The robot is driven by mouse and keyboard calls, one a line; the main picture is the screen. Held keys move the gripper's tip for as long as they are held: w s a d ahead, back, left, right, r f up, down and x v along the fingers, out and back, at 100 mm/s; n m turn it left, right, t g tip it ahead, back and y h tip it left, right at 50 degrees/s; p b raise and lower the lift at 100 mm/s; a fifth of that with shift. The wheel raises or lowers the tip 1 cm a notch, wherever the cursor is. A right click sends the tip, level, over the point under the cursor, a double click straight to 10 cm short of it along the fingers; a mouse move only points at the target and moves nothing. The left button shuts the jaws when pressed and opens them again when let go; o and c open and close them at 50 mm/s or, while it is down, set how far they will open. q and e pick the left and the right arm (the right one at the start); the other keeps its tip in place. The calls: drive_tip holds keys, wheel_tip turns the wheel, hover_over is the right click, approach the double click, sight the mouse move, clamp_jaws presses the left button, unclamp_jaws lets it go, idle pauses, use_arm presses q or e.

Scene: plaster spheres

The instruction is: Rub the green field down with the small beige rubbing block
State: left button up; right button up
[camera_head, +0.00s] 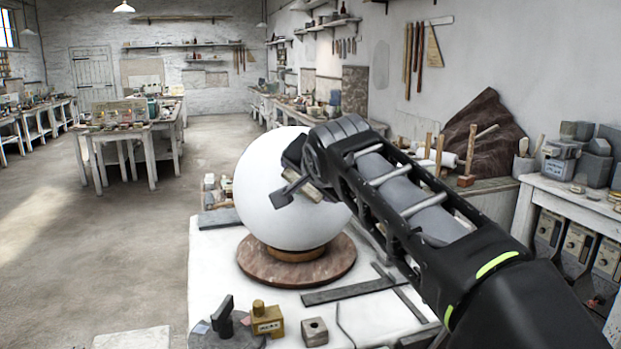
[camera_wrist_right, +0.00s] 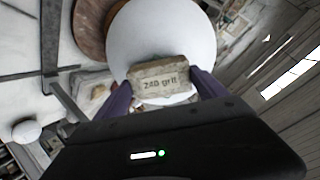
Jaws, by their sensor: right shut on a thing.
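A large white plaster sphere (camera_head: 275,200) sits on a round brown base (camera_head: 300,263) on the white table (camera_head: 208,258). My right gripper (camera_head: 303,192) is in front of the sphere's upper right side. It is shut on a small beige block marked "240 grit" (camera_wrist_right: 160,77), held between two purple-tinted fingers in the right wrist view. The sphere (camera_wrist_right: 160,36) is right behind the block there; I cannot tell whether they touch. My left gripper is not in view.
On the table's front stand a yellow-brown labelled block (camera_head: 267,319), a grey cube with a hole (camera_head: 314,332) and a grey disc (camera_head: 228,336) bearing a dark piece. A dark flat bar (camera_head: 348,291) lies before the base. A shelf bench (camera_head: 575,200) stands at right.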

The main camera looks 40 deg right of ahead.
drive_tip(key=shift+w+d+r+g+y+p, duration=0.15)
drive_tip(key=shift+r+p, duration=0.25)
drive_tip(key=shift+p, duration=0.4)
drive_tip(key=shift+w+r+g+y+p, duration=0.2)
drive_tip(key=shift+r+p, duration=0.25)
drive_tip(key=shift+p, duration=0.3)
drive_tip(key=shift+w+d+r+g+h+p, duration=0.1)
drive_tip(key=shift+r+g+p, duration=0.25)
drive_tip(key=shift+p, duration=0.45)
drive_tip(key=shift+w+r, duration=0.1)
drive_tip(key=shift+w, duration=0.2)
drive_tip(key=shift+w+r+y, duration=0.15)
drive_tip(key=shift+r+y, duration=0.1)
drive_tip(key=shift+r, duration=0.05)
drive_tip(key=shift+w+d+r+g, duration=0.2)
drive_tip(key=shift+d+r+g, duration=0.05)
drive_tip(key=shift+g, duration=0.15)
drive_tip(key=shift+s+r, duration=0.1)
drive_tip(key=shift+s, duration=0.05)
drive_tip(key=shift+w+d+f, duration=0.15)
drive_tip(key=shift+w+f, duration=0.25)
drive_tip(key=shift+w, duration=0.1)
drive_tip(key=shift+w+a+r, duration=0.25)
drive_tip(key=shift+w+r, duration=0.05)
